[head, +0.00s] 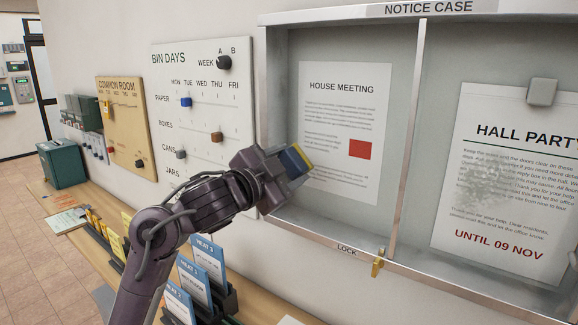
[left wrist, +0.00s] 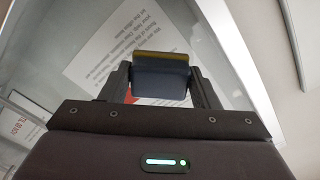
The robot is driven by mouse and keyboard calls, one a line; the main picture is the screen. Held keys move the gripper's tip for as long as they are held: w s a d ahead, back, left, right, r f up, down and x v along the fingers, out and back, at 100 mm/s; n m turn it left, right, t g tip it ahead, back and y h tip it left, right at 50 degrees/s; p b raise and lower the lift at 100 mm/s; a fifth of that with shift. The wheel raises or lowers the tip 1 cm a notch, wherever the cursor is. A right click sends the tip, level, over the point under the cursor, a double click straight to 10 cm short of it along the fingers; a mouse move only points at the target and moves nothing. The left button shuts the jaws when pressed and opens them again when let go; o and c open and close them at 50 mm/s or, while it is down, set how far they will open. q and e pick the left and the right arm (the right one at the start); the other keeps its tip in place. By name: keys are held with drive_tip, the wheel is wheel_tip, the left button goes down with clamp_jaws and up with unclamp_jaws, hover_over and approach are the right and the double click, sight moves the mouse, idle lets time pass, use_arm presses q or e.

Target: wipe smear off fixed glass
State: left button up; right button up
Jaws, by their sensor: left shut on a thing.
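My left gripper (head: 277,178) is shut on a small dark blue block with a yellow layer (head: 295,160), seemingly a sponge. In the left wrist view the block (left wrist: 160,76) sits between the two fingers. The gripper is in front of the left part of the notice case (head: 345,20), near the House Meeting sheet (head: 345,130); I cannot tell whether the block touches the glass. A grey speckled smear (head: 490,185) shows over the Hall Party poster (head: 510,125) in the right part of the case. My right gripper is not in view.
A metal divider (head: 408,130) splits the case, and a brass lock piece (head: 378,262) sits on its lower frame. A grey block (head: 542,92) is at the poster's top. The Bin Days board (head: 205,110) hangs left. Card holders (head: 205,275) stand on the counter below.

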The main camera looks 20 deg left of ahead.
use_arm(q)
drive_tip(key=shift+p+v, duration=0.6)
drive_tip(key=shift+v, duration=0.25)
drive_tip(key=p+v, duration=0.1)
drive_tip(key=v, duration=0.2)
drive_tip(key=shift+s+a+f, duration=0.1)
drive_tip(key=shift+s+a, duration=0.1)
drive_tip(key=shift+s, duration=0.2)
drive_tip(key=p+v, duration=0.1)
drive_tip(key=v, duration=0.2)
